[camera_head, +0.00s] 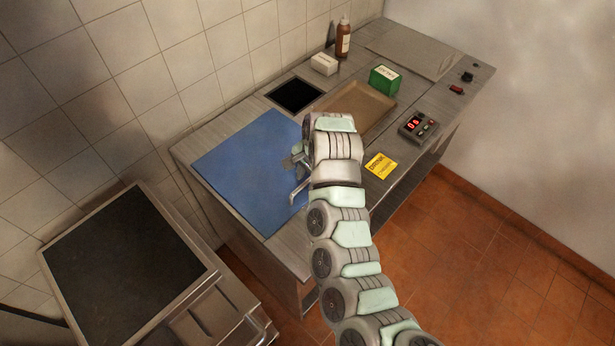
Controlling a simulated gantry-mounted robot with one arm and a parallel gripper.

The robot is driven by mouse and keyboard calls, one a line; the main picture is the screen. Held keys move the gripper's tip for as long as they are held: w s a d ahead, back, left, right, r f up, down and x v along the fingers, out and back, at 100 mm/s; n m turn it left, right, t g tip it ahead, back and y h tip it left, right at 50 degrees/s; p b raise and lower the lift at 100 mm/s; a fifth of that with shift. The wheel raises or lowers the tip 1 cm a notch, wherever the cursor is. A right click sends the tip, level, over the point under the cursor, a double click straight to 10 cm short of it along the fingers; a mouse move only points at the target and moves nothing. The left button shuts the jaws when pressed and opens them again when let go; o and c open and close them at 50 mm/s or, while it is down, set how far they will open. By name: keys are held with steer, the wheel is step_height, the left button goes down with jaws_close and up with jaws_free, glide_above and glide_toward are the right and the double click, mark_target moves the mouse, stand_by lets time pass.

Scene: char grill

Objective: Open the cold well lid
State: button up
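A flat grey metal panel (412,50), which looks like the cold well lid, lies flush on the far right end of the steel counter. It looks closed, and I cannot make out a handle on it. My gripper (296,178) is over the right edge of the blue board (245,165), well to the left of and nearer than the panel. Its fingers point left and stand apart, with nothing seen between them. My wrist hides part of the counter beside the board.
The counter holds a black square recess (295,95), white box (324,64), brown bottle (343,38), green box (384,79), brown tray (372,103), yellow card (380,165) and red-digit timer (418,127). A dark-topped grill (125,260) stands front left. Tiled wall runs behind.

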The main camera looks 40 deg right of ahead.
steer(key=shift+c, duration=0.3)
jaws_close()
stand_by(1.1)
